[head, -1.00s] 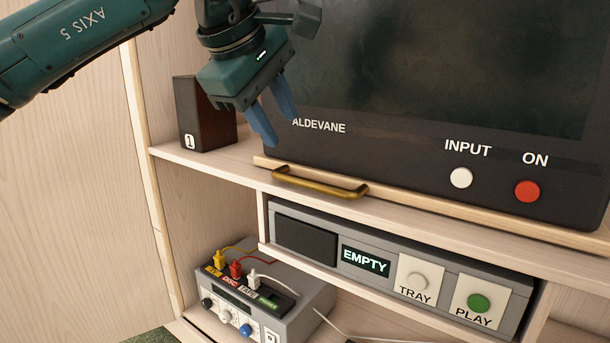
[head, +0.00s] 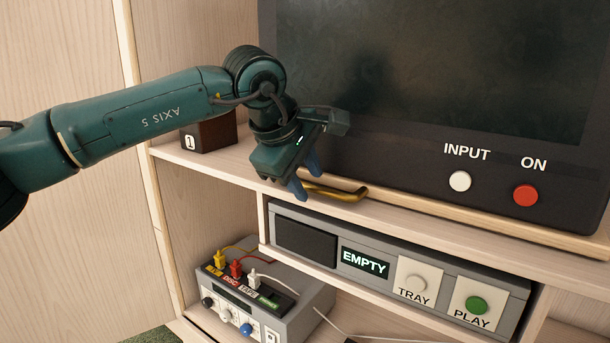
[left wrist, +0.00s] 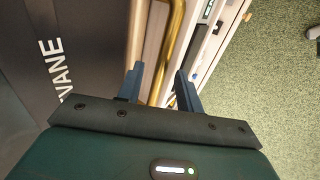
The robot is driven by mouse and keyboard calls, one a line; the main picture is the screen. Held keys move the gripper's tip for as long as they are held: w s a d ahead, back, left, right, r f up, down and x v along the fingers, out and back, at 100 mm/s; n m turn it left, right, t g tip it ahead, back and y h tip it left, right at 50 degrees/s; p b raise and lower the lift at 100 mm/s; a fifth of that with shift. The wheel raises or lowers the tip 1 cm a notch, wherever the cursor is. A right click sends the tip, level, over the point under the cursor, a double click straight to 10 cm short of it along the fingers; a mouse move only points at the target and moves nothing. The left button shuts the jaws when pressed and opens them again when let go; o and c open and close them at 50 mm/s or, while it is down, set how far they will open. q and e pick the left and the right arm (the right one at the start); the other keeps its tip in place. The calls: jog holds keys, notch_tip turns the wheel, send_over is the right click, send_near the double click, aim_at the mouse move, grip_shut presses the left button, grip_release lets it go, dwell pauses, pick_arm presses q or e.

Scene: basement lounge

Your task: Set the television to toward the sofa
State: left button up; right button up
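The television (head: 400,150), dark-screened with a white INPUT button (head: 460,181) and a red ON button (head: 525,195), stands on a pale wooden board (head: 430,210) on the shelf. A brass handle (head: 345,194) is fixed to the board's front edge. My left gripper (head: 303,180) is at the handle's left end, its blue fingers apart. In the left wrist view the handle (left wrist: 172,45) runs between the open fingers (left wrist: 160,88); I see no grip on it. The handle's left end is partly hidden by the fingers in the head view. My right gripper is out of view.
A dark block marked 1 (head: 212,134) stands on the shelf behind my left arm. Below are a grey player (head: 390,280) reading EMPTY and a grey switch box (head: 290,300) with coloured plugs. Green carpet (left wrist: 270,100) lies open in front.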

pick_arm(q)
jog(key=shift+c, duration=0.4)
grip_shut()
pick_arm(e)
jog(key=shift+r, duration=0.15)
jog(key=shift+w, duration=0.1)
pick_arm(q)
jog(key=shift+d, duration=0.1)
